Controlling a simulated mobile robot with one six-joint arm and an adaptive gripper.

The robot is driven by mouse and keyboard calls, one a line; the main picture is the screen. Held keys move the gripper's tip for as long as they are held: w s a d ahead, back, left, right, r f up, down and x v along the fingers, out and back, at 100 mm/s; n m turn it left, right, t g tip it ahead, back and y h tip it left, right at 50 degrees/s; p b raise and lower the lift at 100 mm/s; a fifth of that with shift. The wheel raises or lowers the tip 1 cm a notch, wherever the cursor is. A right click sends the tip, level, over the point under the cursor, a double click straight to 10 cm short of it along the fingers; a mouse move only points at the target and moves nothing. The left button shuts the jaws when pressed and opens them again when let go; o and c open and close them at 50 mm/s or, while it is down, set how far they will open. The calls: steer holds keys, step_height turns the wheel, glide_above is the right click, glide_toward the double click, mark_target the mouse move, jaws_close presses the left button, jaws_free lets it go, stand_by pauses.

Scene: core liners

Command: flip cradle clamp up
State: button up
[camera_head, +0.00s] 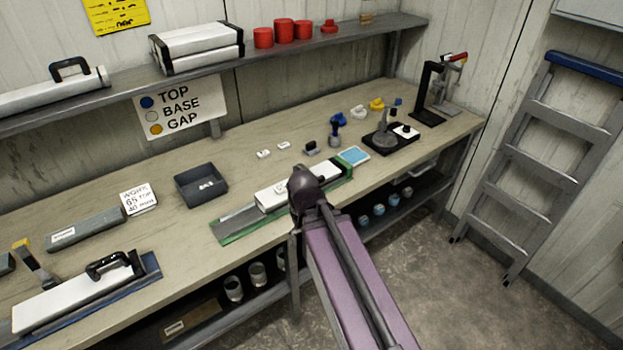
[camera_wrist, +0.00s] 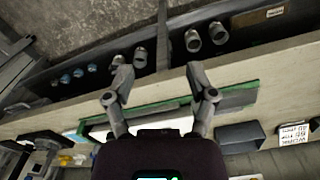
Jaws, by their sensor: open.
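My gripper (camera_wrist: 160,84) is open and empty in the wrist view, its two fingers spread apart above the bench's front edge. In the head view my arm's dark wrist hides the fingers. A green-edged cradle (camera_head: 236,228) holding a white piece (camera_head: 272,195) lies under my wrist; its green edge (camera_wrist: 236,88) also shows in the wrist view. A blue cradle (camera_head: 150,266) at the lower left bears a white block with a black handle (camera_head: 110,264). A lever with a yellow tip (camera_head: 34,262) stands beside it. I cannot tell which part is the clamp.
A dark bin (camera_head: 201,184) and a white label card (camera_head: 138,200) stand left of the green cradle. A black stand with a red-tipped lever (camera_head: 440,85) is at the bench's far right. Cups (camera_head: 234,288) sit on the lower shelf. A ladder (camera_head: 545,160) leans at right.

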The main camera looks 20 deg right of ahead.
steer(key=shift+w+d+f+n, duration=0.1)
steer(key=shift+w+f+n, duration=0.1)
steer(key=shift+w+n, duration=0.25)
jaws_close()
steer(key=w+d+f+n+t+h+b, duration=0.1)
steer(key=w+n+h+b, duration=0.3)
steer(key=w+n, duration=0.6)
steer(key=w+d+f+n+t+h+b, duration=0.1)
steer(key=w+n+h+b, duration=0.4)
steer(key=w+n, duration=0.5)
steer(key=shift+w+d+n+t+h, duration=0.4)
steer(key=shift+w+d+t, duration=0.3)
steer(key=shift+w, duration=0.7)
steer(key=shift+d, duration=0.1)
